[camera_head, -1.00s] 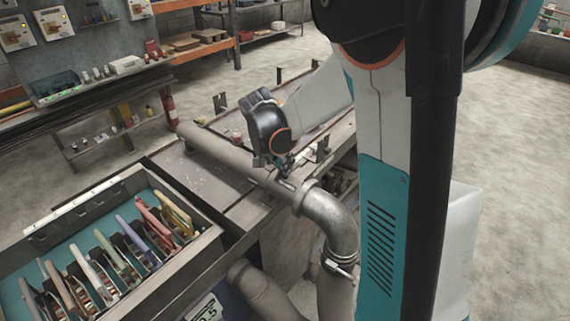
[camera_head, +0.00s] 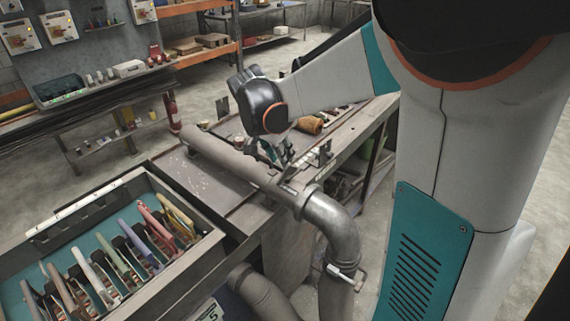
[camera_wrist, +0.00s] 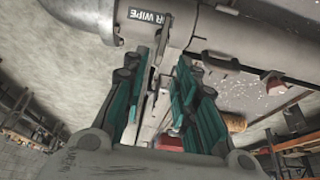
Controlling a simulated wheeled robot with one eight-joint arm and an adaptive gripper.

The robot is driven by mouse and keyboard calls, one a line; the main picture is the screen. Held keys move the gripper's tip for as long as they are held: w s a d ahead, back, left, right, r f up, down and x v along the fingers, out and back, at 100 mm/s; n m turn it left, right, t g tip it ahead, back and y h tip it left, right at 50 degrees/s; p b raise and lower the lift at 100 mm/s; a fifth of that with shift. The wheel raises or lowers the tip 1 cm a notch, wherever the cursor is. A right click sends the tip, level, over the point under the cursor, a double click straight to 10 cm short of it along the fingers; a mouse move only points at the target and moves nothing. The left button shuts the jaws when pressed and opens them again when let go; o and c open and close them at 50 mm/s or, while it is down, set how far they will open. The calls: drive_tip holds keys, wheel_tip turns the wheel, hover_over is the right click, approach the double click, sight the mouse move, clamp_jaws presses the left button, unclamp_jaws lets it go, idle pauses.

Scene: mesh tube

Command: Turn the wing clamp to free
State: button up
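A long grey pipe (camera_head: 228,158) runs across the bench into a bent pipe (camera_head: 335,228) at the front. My gripper (camera_head: 276,152) is just behind and above the pipe's near end. In the wrist view my gripper (camera_wrist: 164,58) has its teal fingers apart, pointing at the pipe (camera_wrist: 235,52). A thin metal piece (camera_wrist: 159,66) shows between the fingers; I cannot tell if it is the clamp's wing or if they touch it. A label reading "AIR WIPE" (camera_wrist: 147,17) sits beside it. A clamp band with a small handle (camera_head: 343,272) is on the bent pipe's lower part.
A tray of coloured hand tools (camera_head: 205,240) stands at the front left. An orange-brown object (camera_head: 310,125) and upright brackets (camera_head: 325,152) are on the bench near my gripper.

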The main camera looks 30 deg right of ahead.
drive_tip(key=shift+v, duration=2.3)
drive_tip(key=shift+f, duration=0.1)
drive_tip(key=shift+s+a, duration=0.1)
drive_tip(key=s+a+f+n+t+y+b, duration=0.2)
drive_tip(key=s+a+n, duration=0.4)
drive_tip(key=s, duration=0.3)
drive_tip(key=s+a+f+n+t+y+b, duration=0.2)
drive_tip(key=s+a+f+n+b, duration=0.3)
drive_tip(key=s+n, duration=0.3)
drive_tip(key=shift+s+a+t, duration=0.5)
drive_tip(key=shift+s+t, duration=0.4)
drive_tip(key=shift+s, duration=0.15)
drive_tip(key=shift+o, duration=0.4)
drive_tip(key=shift+f, duration=0.1)
